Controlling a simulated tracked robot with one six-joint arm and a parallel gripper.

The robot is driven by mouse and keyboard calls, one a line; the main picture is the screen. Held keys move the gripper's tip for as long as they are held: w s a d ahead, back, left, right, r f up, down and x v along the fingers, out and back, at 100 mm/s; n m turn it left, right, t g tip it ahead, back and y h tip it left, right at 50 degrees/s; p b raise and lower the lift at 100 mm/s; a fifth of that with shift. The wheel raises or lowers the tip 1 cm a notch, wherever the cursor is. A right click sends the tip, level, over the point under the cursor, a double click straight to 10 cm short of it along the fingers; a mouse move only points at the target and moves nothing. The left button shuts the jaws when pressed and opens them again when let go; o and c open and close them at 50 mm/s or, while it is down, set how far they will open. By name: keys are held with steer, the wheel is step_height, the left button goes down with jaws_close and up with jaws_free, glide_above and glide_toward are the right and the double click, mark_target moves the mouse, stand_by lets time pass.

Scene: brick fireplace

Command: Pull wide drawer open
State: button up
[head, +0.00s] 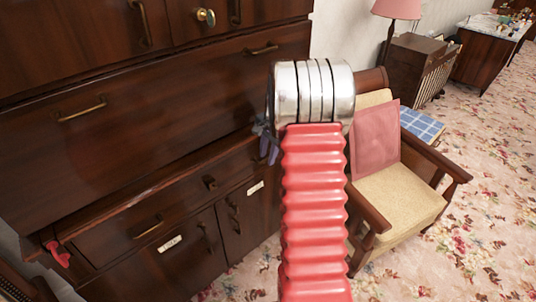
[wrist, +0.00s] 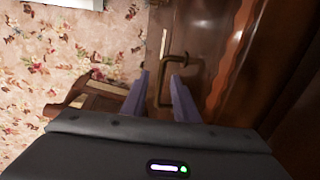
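A dark wood cabinet fills the left of the head view. A wide drawer front (head: 165,105) spans its upper part, with a left brass handle (head: 80,108) and a right brass handle (head: 262,48). Below a ledge is a lower drawer (head: 120,222) with small handles. My gripper (head: 268,145), with purple fingers, is at the cabinet's right side near the lower drawer's level. In the wrist view my fingers (wrist: 158,95) are apart, with a bent brass handle (wrist: 163,85) showing between them. Contact cannot be told. My red and silver arm hides part of the cabinet's right end.
A wooden armchair (head: 400,195) with a pink cushion stands close to the right of my arm. Lower doors (head: 180,255) with white labels sit under the lower drawer. A red object (head: 58,254) hangs at the lower left. Flowered carpet (head: 480,240) is open at right.

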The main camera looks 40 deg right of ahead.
steer(key=shift+c, duration=0.6)
jaws_close()
stand_by(0.8)
